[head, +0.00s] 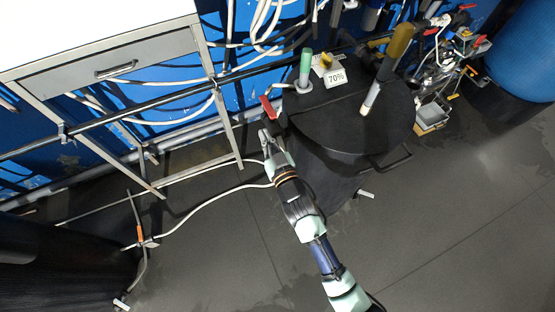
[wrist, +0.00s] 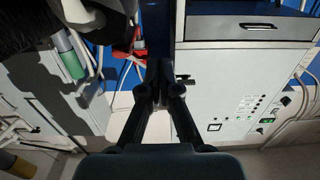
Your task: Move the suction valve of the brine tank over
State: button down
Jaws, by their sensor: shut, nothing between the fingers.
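The black round brine tank (head: 340,135) stands right of centre in the head view, with a "70%" label on its lid. A valve with a red lever handle (head: 268,107) sits at the tank's left side; I take it as the suction valve. In the wrist view a red part, likely this handle (wrist: 126,44), shows just left of and beyond the fingertips. My gripper (head: 266,137) is just below the red handle in the head view; its fingers are together and empty in the wrist view (wrist: 160,68). I cannot tell whether they touch the handle.
A pale bench with a drawer (head: 110,70) stands at left. A green-topped tube (head: 305,68) and a yellow-brown pipe (head: 388,68) rise by the tank lid. Pipework with other red handles (head: 480,42) is at right. White hoses (head: 205,200) cross the floor. A control panel (wrist: 228,110) fills the wrist view's right.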

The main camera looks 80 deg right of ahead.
jog(key=b+v, duration=0.1)
jog(key=v, duration=1)
jog(key=shift+a+r, duration=0.1)
